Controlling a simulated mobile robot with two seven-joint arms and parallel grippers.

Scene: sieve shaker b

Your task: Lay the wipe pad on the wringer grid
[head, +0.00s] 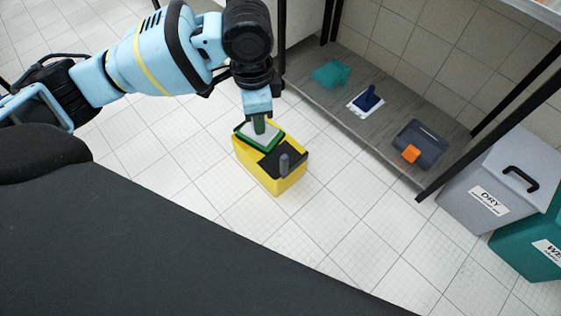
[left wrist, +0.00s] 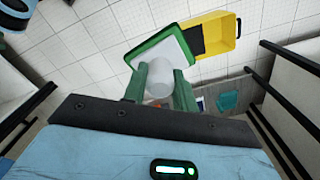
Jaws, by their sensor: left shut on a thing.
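The wipe pad (head: 268,138) is white with a green border and lies over the back left part of the yellow bucket (head: 263,177). In the left wrist view the pad (left wrist: 172,49) has a pale round knob between my green fingers. My left gripper (head: 259,125) is shut on this knob. It also shows in the left wrist view (left wrist: 161,76). A dark surface, seemingly the wringer grid (head: 270,164), shows beside the pad; the rest is hidden under it. I cannot tell whether the pad touches the grid. My right gripper is not in view.
A low grey shelf (head: 335,108) holds a teal item (head: 331,73), a blue-handled brush (head: 368,98) and a dark tray (head: 424,142) with an orange block. Grey DRY (head: 485,165) and teal (head: 520,245) bins stand right. Floor around the bucket is clear.

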